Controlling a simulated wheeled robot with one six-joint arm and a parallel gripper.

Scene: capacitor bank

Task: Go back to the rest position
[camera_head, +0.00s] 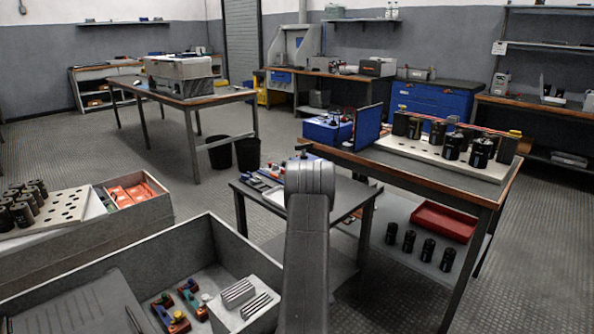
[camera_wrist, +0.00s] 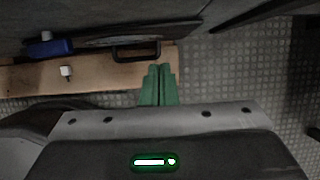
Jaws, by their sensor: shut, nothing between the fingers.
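My gripper (camera_wrist: 158,84) shows in the wrist view as two green fingers. The fingers are shut against each other with nothing between them. Below them in that view is a wooden surface (camera_wrist: 105,78) and, to the right, the patterned floor. In the head view my grey arm rises at the bottom centre in front of the small dark table. The gripper itself is hidden there.
In the head view a workbench (camera_head: 425,182) with a white rack (camera_head: 435,157) of black capacitors stands right. A red tray (camera_head: 445,222) is on its lower shelf. Open grey bins (camera_head: 160,240) fill the lower left. Free floor lies at the left centre and far right.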

